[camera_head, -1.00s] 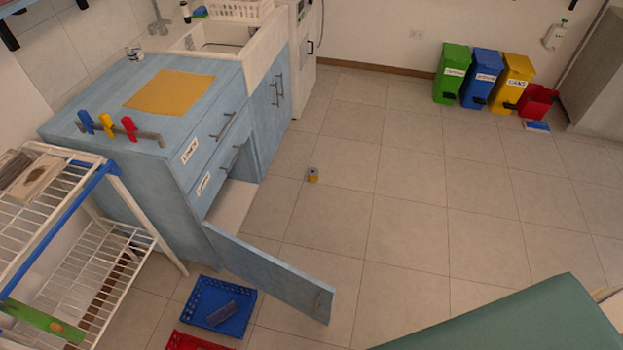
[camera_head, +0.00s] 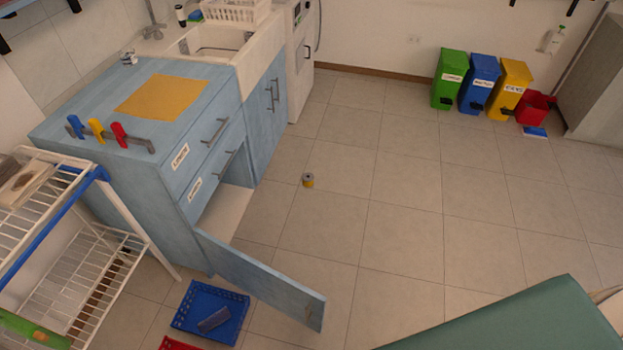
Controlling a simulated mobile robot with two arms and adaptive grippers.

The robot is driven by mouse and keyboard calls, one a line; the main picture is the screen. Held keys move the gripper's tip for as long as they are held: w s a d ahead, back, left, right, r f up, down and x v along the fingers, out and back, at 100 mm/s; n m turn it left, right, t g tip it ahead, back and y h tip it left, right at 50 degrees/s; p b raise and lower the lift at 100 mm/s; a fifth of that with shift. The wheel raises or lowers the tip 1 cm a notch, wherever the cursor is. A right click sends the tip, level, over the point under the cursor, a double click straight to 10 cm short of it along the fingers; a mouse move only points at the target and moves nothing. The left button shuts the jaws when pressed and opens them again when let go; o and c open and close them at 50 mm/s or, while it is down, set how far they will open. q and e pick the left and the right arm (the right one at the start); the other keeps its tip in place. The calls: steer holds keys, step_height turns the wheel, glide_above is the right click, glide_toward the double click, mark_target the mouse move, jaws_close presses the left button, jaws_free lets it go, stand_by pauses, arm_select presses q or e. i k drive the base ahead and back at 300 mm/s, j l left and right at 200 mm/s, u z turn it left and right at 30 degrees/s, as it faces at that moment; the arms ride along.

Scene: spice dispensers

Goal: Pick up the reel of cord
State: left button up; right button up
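A small yellow and grey round thing, which looks like the reel of cord (camera_head: 308,180), lies on the tiled floor near the middle of the view. It is to the right of the blue cabinet and apart from everything else. It is too small to make out the cord clearly. Neither of my grippers shows in the head view.
A cabinet door (camera_head: 262,282) stands open low over the floor. A blue basket (camera_head: 188,323) sits by a white wire rack (camera_head: 105,270). A green surface (camera_head: 530,318) fills the lower right. Bins, one a blue bin (camera_head: 479,84), stand far back. Floor around the reel is clear.

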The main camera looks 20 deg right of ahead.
mark_target(308, 178)
steer(key=i+l, duration=0.15)
steer(key=l, duration=0.2)
steer(key=i+l+u, duration=0.15)
steer(key=i+l, duration=0.2)
steer(key=l, duration=0.3)
steer(key=i+l+u, duration=0.1)
steer(key=l, duration=0.25)
steer(key=i+l, duration=0.2)
steer(key=l, duration=0.2)
steer(key=i+l+u, duration=0.15)
steer(key=l, duration=0.2)
steer(key=i+l, duration=0.1)
steer(key=l, duration=0.25)
steer(key=i+l+u, duration=0.1)
steer(key=l, duration=0.3)
